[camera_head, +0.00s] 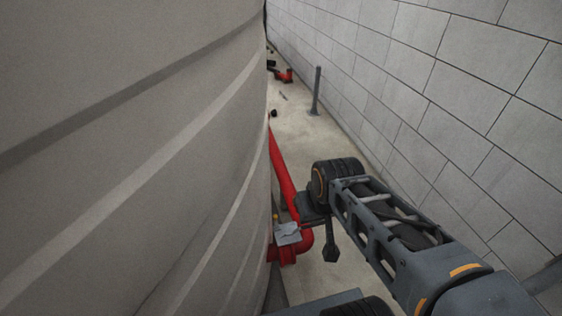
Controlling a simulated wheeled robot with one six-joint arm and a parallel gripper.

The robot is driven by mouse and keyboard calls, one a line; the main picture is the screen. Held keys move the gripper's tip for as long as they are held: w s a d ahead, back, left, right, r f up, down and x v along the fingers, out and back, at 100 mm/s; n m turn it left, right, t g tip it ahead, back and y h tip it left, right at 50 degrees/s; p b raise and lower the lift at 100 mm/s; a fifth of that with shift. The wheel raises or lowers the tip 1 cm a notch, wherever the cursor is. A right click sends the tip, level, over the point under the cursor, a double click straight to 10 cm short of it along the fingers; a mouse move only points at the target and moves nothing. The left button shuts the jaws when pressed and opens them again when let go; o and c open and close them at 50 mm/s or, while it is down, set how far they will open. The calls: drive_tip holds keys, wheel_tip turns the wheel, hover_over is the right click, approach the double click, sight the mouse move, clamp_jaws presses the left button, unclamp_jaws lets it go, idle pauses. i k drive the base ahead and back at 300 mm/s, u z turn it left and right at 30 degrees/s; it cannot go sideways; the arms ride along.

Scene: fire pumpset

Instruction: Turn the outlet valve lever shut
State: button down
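A red pipe (281,165) runs down along the side of the large tank and bends near the floor at a red elbow (303,243). A small light grey plate-like part (288,233) shows at the elbow; I cannot tell whether it belongs to the valve or to my gripper. No valve lever can be made out for certain. My arm reaches in from the lower right, and its far end is beside the pipe, partly over it. My gripper's fingers cannot be picked out there, nor whether they touch anything.
The large grey ribbed tank (130,150) fills the left side. A block wall (450,90) closes the right side. Between them is a narrow strip of pale floor (295,125). A dark post (316,90) stands farther along, with red pipework (284,76) beyond.

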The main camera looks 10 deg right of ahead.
sight(322, 222)
drive_tip(key=k, duration=0.5)
drive_tip(key=z, duration=1.15)
drive_tip(key=i, duration=1.05)
drive_tip(key=u, duration=2.05)
